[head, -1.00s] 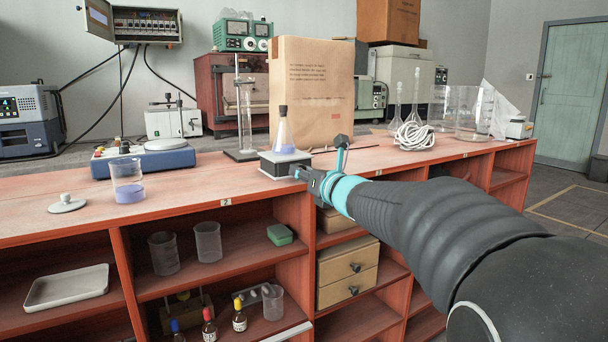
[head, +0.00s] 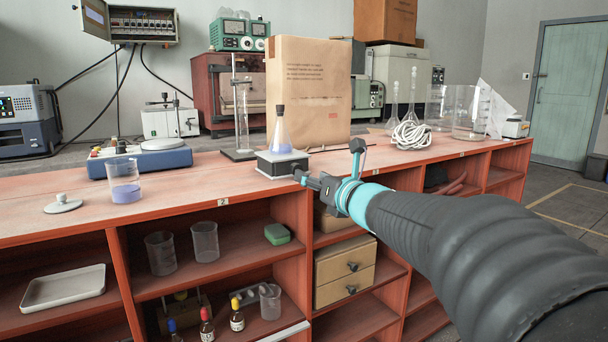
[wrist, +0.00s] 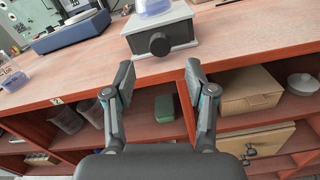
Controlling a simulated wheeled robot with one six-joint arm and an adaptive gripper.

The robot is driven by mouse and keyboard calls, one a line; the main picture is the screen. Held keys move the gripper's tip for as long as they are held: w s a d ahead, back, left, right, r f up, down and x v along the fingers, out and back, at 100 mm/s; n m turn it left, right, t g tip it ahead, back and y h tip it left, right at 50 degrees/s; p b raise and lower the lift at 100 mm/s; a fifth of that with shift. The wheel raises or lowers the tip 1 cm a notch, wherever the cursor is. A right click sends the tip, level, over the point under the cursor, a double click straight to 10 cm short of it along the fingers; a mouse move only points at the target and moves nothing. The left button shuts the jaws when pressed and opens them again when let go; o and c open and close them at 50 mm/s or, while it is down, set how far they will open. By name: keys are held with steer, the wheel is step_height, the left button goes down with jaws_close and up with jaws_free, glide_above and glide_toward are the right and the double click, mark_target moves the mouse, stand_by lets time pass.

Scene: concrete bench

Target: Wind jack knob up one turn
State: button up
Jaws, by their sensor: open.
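The lab jack (head: 282,162) is a low grey box at the front edge of the bench top. A stoppered flask (head: 281,134) with pale violet liquid stands on it. In the wrist view the jack (wrist: 160,33) shows its dark round knob (wrist: 159,44) on the front face. My gripper (wrist: 157,76) is open and empty, its two fingers apart below and in front of the knob, not touching it. In the head view my gripper (head: 301,176) is close to the jack's front right, and the knob is hidden or too small to make out.
A large paper bag (head: 309,92) and a clamp stand (head: 236,115) stand behind the jack. A beaker (head: 124,181) and a white lid (head: 62,204) are to the left. Coiled white cable (head: 411,136) lies to the right. Open shelves are below the bench top.

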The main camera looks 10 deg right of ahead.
steer(key=v, duration=0.6)
steer(key=shift+s, duration=0.1)
